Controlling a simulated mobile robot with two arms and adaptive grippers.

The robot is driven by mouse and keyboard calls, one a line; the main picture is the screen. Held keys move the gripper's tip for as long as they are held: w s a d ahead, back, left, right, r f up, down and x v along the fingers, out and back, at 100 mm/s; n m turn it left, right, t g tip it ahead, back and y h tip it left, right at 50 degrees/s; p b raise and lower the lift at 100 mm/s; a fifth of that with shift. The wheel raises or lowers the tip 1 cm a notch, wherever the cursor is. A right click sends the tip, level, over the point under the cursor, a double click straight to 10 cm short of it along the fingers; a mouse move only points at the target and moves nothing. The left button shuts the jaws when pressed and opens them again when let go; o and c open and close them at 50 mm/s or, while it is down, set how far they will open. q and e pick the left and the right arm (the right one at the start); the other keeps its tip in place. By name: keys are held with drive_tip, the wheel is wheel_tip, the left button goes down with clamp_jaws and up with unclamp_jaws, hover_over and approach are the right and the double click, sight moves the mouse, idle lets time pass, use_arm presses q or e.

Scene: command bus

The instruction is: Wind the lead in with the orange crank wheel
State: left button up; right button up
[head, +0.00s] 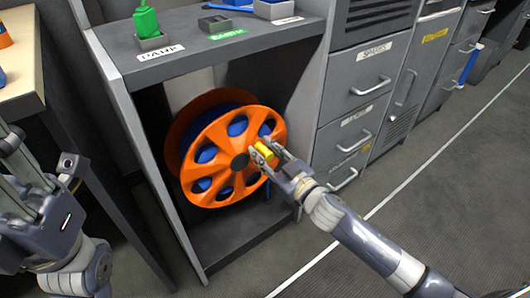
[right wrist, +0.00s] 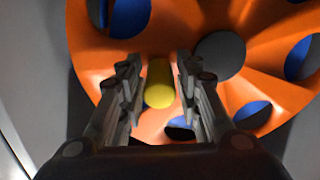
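The orange crank wheel (head: 227,178) stands upright in the open bay of a grey cabinet, with blue lead showing through its holes. A yellow crank knob (head: 262,152) sticks out near its right rim. My right gripper (head: 268,152) is at the knob. In the right wrist view the yellow knob (right wrist: 159,84) lies between the two fingers, with a gap showing on both sides, in front of the orange wheel (right wrist: 220,85). The right gripper is open around the knob. My left gripper (head: 72,172) is at the left edge, away from the wheel; its finger opening is unclear.
The grey cabinet top (head: 200,42) above the wheel holds a green item (head: 147,20) in a socket and labels. Grey drawers (head: 352,85) with handles stand to the right. A wooden-topped table (head: 20,65) is at the left. The floor (head: 420,200) at right is clear.

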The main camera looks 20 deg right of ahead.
clamp_jaws()
drive_tip(key=shift+f+m+p, duration=0.1)
drive_tip(key=shift+m+p, duration=0.2)
